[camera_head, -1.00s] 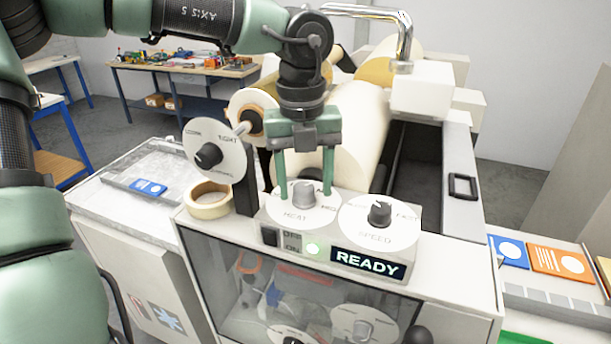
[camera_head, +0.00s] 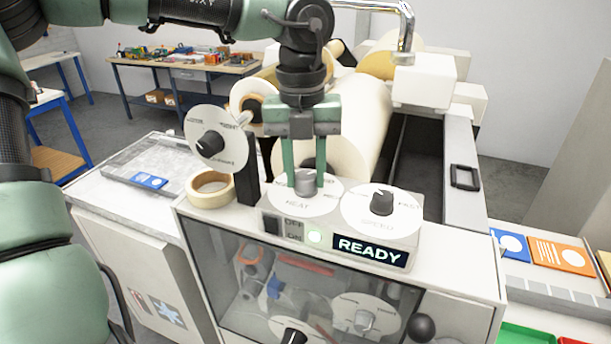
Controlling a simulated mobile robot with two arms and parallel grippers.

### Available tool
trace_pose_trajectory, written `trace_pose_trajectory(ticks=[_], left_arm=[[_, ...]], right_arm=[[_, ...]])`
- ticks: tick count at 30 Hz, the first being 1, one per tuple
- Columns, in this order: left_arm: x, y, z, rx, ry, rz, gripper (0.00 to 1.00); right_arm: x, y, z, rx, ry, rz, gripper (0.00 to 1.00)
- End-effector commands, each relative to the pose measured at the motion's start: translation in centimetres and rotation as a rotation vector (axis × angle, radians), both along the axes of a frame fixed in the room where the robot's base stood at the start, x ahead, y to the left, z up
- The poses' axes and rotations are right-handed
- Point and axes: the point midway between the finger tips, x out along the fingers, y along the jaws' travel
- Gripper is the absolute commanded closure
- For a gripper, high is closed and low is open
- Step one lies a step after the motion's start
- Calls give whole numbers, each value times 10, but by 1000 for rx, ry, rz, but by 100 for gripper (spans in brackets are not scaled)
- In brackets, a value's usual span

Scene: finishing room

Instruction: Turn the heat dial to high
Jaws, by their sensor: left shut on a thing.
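The heat dial is a grey knob (camera_head: 306,187) on a round white plate (camera_head: 298,204) marked HEAT, on the top of the machine's control box. My left gripper (camera_head: 305,178) points down from above with one green finger on each side of the knob and is shut on it. The fingers and palm hide part of the knob and the scale's far labels, so I cannot tell its setting. The speed dial (camera_head: 382,203), with a black knob, sits just to the right. My right gripper is not in view.
A tilted dial disc (camera_head: 215,145) stands close on the left, with a tape roll (camera_head: 210,190) below it. A large cream roller (camera_head: 358,125) lies behind. A green light glows beside the READY display (camera_head: 370,251). A chrome bar (camera_head: 405,30) rises at the back.

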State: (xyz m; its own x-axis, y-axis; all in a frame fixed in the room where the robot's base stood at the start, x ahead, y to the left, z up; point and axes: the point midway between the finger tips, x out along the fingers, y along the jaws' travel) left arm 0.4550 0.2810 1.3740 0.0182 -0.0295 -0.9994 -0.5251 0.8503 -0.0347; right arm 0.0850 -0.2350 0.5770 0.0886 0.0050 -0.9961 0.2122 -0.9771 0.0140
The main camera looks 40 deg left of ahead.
Motion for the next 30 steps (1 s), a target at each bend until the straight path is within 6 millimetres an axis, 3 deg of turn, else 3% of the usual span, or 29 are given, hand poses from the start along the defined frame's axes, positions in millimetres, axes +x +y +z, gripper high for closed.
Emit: trace_pose_trajectory(ticks=[12,30], left_arm=[[2,1,-2,1,-5,-375,100],[2,1,0,0,-4,-829,100]], right_arm=[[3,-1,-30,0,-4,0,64],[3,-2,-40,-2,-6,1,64]])
